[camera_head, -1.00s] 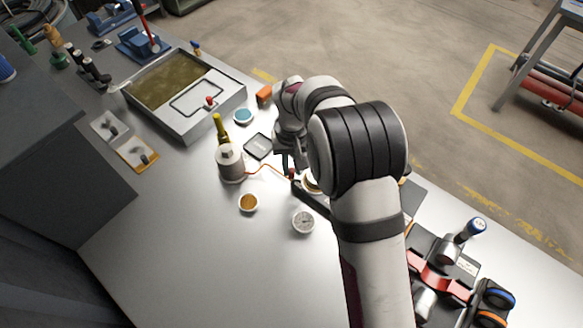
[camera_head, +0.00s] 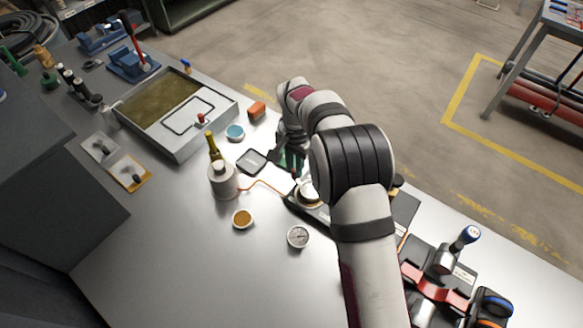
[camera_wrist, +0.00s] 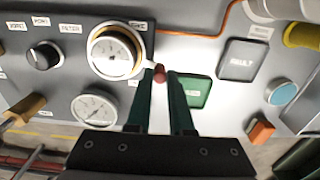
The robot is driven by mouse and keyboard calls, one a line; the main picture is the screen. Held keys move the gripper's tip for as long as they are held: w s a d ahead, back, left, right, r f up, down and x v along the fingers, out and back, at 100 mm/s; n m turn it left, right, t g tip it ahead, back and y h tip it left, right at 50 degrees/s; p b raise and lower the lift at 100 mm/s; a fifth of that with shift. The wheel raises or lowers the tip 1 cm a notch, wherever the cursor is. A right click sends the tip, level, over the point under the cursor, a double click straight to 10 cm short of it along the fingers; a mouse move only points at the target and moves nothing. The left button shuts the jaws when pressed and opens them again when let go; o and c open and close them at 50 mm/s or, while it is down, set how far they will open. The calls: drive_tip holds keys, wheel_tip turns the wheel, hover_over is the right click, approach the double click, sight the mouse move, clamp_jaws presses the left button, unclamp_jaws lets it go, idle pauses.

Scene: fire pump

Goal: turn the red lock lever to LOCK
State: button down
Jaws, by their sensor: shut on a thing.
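In the wrist view, the red knob (camera_wrist: 160,75) of the lock lever sits between the dark green fingertips of my gripper (camera_wrist: 162,78), which are shut on it. The lever's thin pale arm reaches from the knob to a cream ring around a round dial (camera_wrist: 115,52), just left of the fingers. A small label by the ring's lower right is too small to read surely. In the head view, my gripper (camera_head: 292,166) points down at the panel, and my arm partly hides the dial (camera_head: 309,193).
A green button (camera_wrist: 197,93) lies right beside the fingers, with a dark FAULT square (camera_wrist: 240,60) beyond. A small gauge (camera_wrist: 94,107), a black knob (camera_wrist: 43,55) and a brass knob (camera_wrist: 27,106) lie left. An orange cable (camera_wrist: 205,35) crosses the top.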

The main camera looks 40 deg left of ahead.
drive_tip(key=shift+w+d+m, duration=0.1)
drive_tip(key=shift+w+m, duration=0.15)
drive_tip(key=shift+m, duration=0.15)
drive_tip(key=c, duration=0.8)
unclamp_jaws()
wheel_tip(320, 180, up, 16)
drive_tip(key=shift+f, duration=0.1)
